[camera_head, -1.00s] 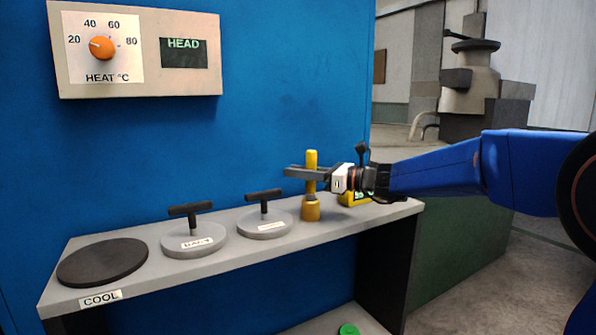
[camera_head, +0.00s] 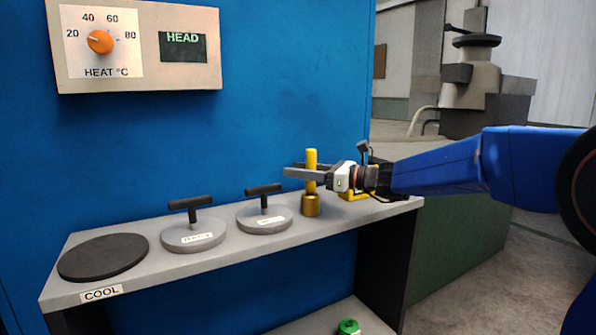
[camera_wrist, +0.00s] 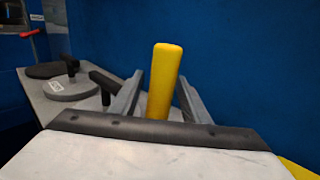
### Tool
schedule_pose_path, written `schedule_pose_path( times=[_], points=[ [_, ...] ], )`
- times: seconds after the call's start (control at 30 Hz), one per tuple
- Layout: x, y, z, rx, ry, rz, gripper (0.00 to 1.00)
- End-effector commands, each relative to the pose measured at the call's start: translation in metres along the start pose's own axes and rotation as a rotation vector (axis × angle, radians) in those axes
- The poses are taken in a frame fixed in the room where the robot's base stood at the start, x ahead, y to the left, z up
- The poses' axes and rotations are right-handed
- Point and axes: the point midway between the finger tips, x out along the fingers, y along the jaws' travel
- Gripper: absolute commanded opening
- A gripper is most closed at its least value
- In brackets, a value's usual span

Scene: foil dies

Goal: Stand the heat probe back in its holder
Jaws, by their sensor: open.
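The heat probe, a yellow rod (camera_head: 311,158), stands upright in or on a brass-coloured cylinder (camera_head: 311,206) at the right part of the shelf. I cannot tell whether the cylinder is the holder or the probe's own base. My gripper (camera_head: 300,173) is level and comes in from the right at the rod's upper part. In the wrist view the rod (camera_wrist: 164,80) stands between the two open fingers (camera_wrist: 158,98), with a gap visible on its right side. The rod's lower end is hidden there by the gripper body.
A yellow object (camera_head: 358,195) sits behind my gripper, partly hidden. Two grey discs with black T-handles (camera_head: 193,236) (camera_head: 264,220) and a dark round pad (camera_head: 103,258) stand on the shelf (camera_head: 190,268) to the left. A blue wall closes the back. A green-topped item (camera_head: 348,327) lies below.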

Motion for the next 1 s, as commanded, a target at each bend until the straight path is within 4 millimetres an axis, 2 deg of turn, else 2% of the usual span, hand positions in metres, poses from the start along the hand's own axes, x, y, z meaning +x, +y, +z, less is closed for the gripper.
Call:
schedule_pose_path(
  times=[0.7, 1.0],
  points=[
    [-0.126, -0.001, 0.000, 0.000, -0.001, -0.004, 0.42],
    [-0.162, -0.001, 0.000, 0.000, -0.001, -0.003, 0.42]
  ],
)
